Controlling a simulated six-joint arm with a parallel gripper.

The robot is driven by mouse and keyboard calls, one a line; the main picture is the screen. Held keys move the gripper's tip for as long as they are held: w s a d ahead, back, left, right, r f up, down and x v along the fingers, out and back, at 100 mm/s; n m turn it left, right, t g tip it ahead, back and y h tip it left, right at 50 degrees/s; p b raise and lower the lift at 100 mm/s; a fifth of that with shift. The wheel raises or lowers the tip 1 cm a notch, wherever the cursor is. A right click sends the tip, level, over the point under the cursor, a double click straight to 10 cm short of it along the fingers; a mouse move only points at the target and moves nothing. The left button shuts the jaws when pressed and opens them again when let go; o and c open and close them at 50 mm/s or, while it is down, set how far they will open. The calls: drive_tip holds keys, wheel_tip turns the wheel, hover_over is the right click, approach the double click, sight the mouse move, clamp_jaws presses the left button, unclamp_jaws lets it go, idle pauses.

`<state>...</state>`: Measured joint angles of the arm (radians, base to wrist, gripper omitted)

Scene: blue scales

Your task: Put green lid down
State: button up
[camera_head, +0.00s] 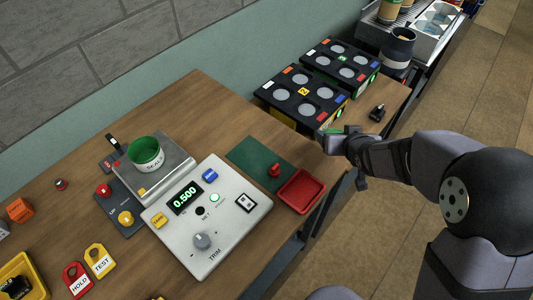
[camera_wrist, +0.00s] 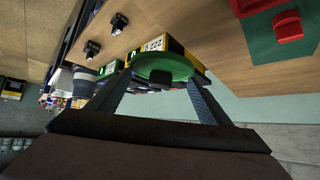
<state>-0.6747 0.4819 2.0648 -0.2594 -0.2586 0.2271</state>
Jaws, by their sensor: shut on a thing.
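The green lid (camera_wrist: 165,66) is a round disc with a dark knob, seen in the wrist view between the two fingers of my gripper (camera_wrist: 157,84). My gripper (camera_head: 334,140) is shut on it and holds it at the right of the table, beside the near black box. In the head view only a green sliver of the lid (camera_head: 331,131) shows. A white cup (camera_head: 148,162) marked SEAL, with a green inside, stands on the scale plate (camera_head: 178,172) at the left.
Two black boxes with round openings, a near one (camera_head: 289,107) and a far one (camera_head: 337,73), stand along the wall. A green mat (camera_head: 247,153) with a red knobbed piece (camera_head: 275,169) lies beside a red tray (camera_head: 301,191). A grey console (camera_head: 229,219) reads 0.500.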

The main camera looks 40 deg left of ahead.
drive_tip(key=s+a+r+n+g+y, duration=0.1)
drive_tip(key=s+a+n+g, duration=0.15)
drive_tip(key=s+a, duration=0.65)
drive_tip(key=s+a+r+n+g+y, duration=0.1)
drive_tip(key=s+a+n+y, duration=0.15)
drive_tip(key=s+a, duration=0.65)
drive_tip(key=shift+h, duration=0.35)
drive_tip(key=f, duration=0.2)
drive_tip(key=w+a+f, duration=0.2)
drive_tip(key=f, duration=0.1)
drive_tip(key=shift+w+f+b, duration=0.2)
drive_tip(key=shift+f+b, duration=0.1)
drive_tip(key=shift+b, duration=0.05)
drive_tip(key=shift+t, duration=0.25)
drive_tip(key=shift+f+p, duration=0.65)
drive_tip(key=shift+f, duration=1.65)
drive_tip(key=shift+f, duration=0.15)
drive_tip(key=o, duration=1.1)
